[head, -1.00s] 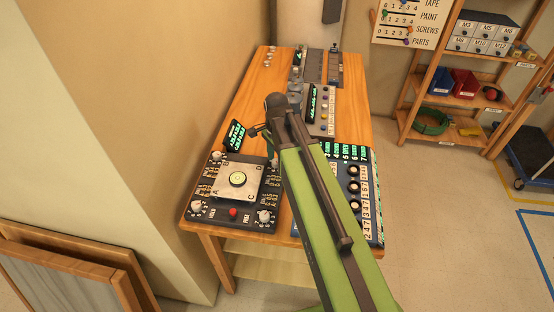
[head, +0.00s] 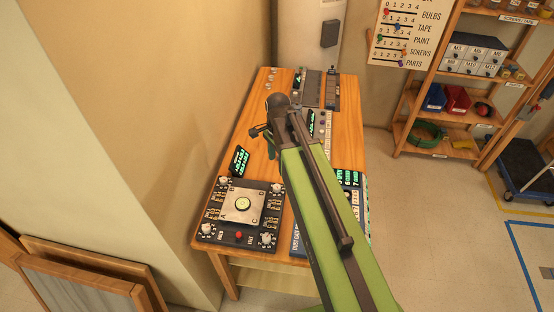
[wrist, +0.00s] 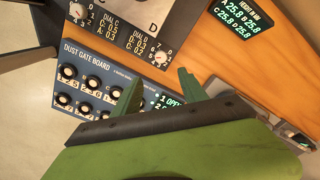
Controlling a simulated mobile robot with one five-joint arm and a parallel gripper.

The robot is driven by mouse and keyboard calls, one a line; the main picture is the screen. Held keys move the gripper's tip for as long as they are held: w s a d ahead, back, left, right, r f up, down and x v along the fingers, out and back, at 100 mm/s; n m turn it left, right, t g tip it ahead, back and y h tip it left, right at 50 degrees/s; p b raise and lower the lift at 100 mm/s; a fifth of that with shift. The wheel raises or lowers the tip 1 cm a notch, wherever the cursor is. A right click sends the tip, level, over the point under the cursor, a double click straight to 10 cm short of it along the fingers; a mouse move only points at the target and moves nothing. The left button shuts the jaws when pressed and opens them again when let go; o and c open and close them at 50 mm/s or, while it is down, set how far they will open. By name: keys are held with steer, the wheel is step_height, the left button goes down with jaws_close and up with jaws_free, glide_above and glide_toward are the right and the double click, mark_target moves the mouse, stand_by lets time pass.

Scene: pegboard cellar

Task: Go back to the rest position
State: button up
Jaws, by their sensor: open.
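My gripper (head: 264,138) is at the end of my green arm, above the wooden table (head: 268,115) in the head view. In the wrist view its two green fingers (wrist: 160,92) stand apart with nothing between them. Below them the wrist view shows the blue dust gate board (wrist: 90,80) and part of the black dial panel (wrist: 130,30). The gripper looks clear of both. In the head view my arm hides much of the dust gate board.
The dial panel with a round level (head: 243,204) sits at the table's near left, a small green display (head: 240,160) behind it. More devices stand at the table's far end. Framed boards (head: 85,275) lean at lower left. Shelves (head: 450,115) stand right; the floor between is clear.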

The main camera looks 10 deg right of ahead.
step_height(320, 180, up, 2)
steer(key=shift+r+p, duration=0.1)
steer(key=shift+p, duration=0.3)
steer(key=s+f+n+b, duration=0.2)
steer(key=f+n+b, duration=0.1)
steer(key=s+f+n+b, duration=0.2)
steer(key=s+f+b, duration=0.1)
steer(key=f+b, duration=0.1)
steer(key=s+f+n+b, duration=0.2)
steer(key=f+n+b, duration=0.1)
steer(key=f+b, duration=0.1)
steer(key=shift+s+d+n, duration=0.2)
steer(key=shift+s+n, duration=0.05)
steer(key=shift+n, duration=0.05)
steer(key=n, duration=0.5)
steer(key=shift+s+r, duration=0.1)
steer(key=shift+s, duration=0.2)
stand_by(0.9)
